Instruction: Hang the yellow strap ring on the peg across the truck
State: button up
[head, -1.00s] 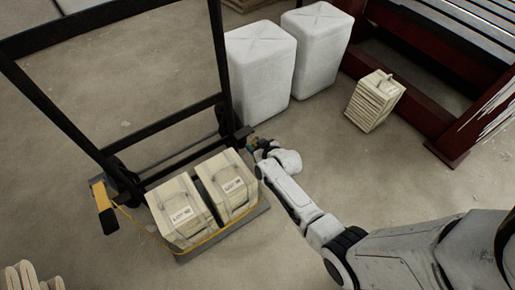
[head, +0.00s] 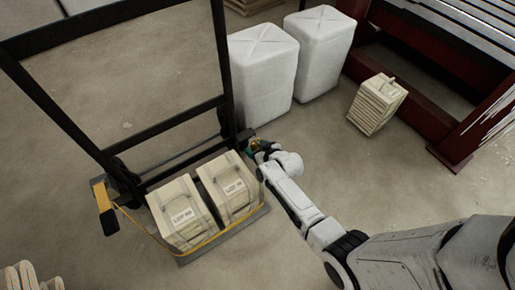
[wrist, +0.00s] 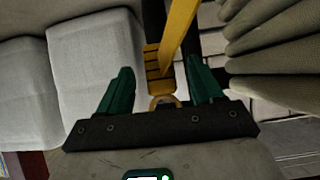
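The yellow strap (head: 225,232) runs from a yellow and black holder (head: 103,207) on the truck's left, around the front of two cream bundles, to the right side. The truck (head: 225,75) has a black upright frame and a low grey deck. My gripper (head: 253,147) is at the truck's right post, low down. In the wrist view my gripper (wrist: 162,88) has its green fingers apart. The strap's end and its yellow ring (wrist: 165,102) lie between them, with gaps on both sides. I cannot make out the peg, or whether the ring is around it.
Two white sacks (head: 262,75) stand behind the truck, near my gripper. A small cream stack (head: 377,104) is on the floor by a dark red rack (head: 455,145). Pale folded goods (head: 25,278) are at the lower left. Open floor (head: 320,165) lies right of the truck.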

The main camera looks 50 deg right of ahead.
jog(key=shift+o, duration=0.2)
jog(key=p+v, duration=0.5)
jog(key=v, duration=0.5)
jog(key=shift+s+r+p, duration=0.25)
jog(key=shift+s+p, duration=0.05)
jog(key=shift+p, duration=0.05)
jog(key=shift+a, duration=0.15)
jog(key=s+a+r+n+g+y, duration=0.1)
jog(key=s+a+r+g, duration=0.5)
jog(key=s, duration=0.4)
jog(key=s+a+r+n+g+y, duration=0.2)
jog(key=s+a+r+g, duration=0.2)
jog(key=s+a+r, duration=0.4)
notch_tip(320, 180, up, 32)
jog(key=d+p, duration=0.1)
jog(key=p, duration=3)
jog(key=shift+s+p, duration=0.4)
jog(key=shift+s, duration=0.05)
jog(key=shift+d, duration=0.1)
